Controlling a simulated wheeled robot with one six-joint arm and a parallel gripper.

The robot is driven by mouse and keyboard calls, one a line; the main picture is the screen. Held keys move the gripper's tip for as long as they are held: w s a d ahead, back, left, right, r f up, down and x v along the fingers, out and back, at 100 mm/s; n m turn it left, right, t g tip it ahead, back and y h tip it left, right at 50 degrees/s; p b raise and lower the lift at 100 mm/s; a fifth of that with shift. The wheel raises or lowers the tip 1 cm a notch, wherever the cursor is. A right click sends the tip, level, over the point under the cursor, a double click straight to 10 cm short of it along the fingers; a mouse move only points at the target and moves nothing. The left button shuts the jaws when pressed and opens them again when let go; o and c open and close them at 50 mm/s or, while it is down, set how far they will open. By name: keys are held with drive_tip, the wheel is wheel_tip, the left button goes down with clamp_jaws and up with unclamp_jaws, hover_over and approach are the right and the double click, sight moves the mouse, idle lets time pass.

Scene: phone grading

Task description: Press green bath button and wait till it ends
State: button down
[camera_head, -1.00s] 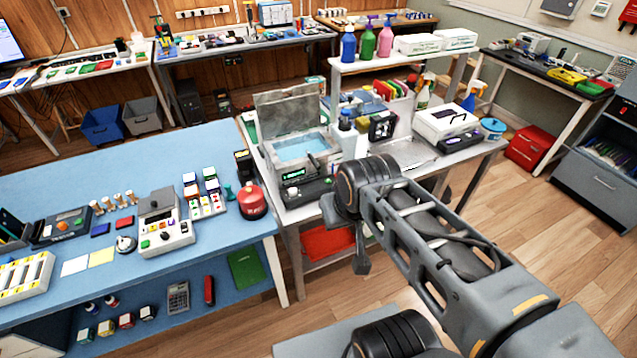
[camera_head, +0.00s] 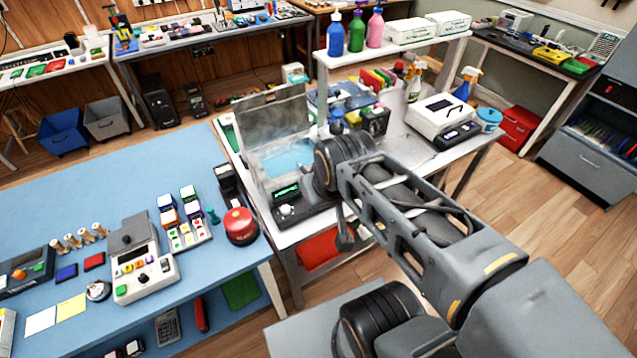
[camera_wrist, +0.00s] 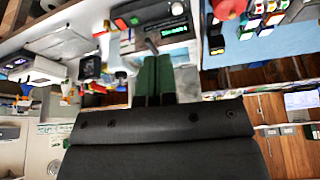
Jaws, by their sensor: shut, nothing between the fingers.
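The bath (camera_head: 262,172) stands on the white table with its grey lid raised and blue water inside. Its dark front panel (camera_head: 305,212) has a lit green display and a pale knob. In the wrist view, which is turned over, the panel (camera_wrist: 150,32) shows a green button (camera_wrist: 134,20) beside a red one, the knob and the display. My gripper (camera_wrist: 153,57) is shut and empty, with its green fingers pointing at the panel near the display. I cannot tell whether the fingertips touch it.
A red round device (camera_head: 240,226) stands on the blue table (camera_head: 110,185) left of the bath. Bottles and a dark boxy device (camera_head: 377,120) stand close behind my wrist. A white machine (camera_head: 438,114) is at the right. Wooden floor is open at the right.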

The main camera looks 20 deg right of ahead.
drive_tip(key=w+d+f+m+y+p, duration=0.1)
drive_tip(key=w+f+m+y, duration=0.1)
drive_tip(key=w+m, duration=0.4)
drive_tip(key=w+d+f+m+y+p, duration=0.1)
drive_tip(key=w+f+m, duration=0.3)
drive_tip(key=m, duration=0.8)
drive_tip(key=w+d+f+m+y+p, duration=0.1)
drive_tip(key=w+d+f+m+y, duration=0.2)
drive_tip(key=w+m, duration=0.5)
drive_tip(key=shift+w+d+f+m, duration=0.15)
drive_tip(key=shift+w+d+m, duration=0.1)
drive_tip(key=shift+m, duration=0.55)
drive_tip(key=w+d+f+m+t+p, duration=0.1)
drive_tip(key=w+d+f+m+t, duration=0.1)
drive_tip(key=d+f+m, duration=0.3)
drive_tip(key=w+f+m, duration=0.1)
drive_tip(key=m, duration=0.3)
drive_tip(key=shift+w+d, duration=0.15)
drive_tip(key=shift+w, duration=0.1)
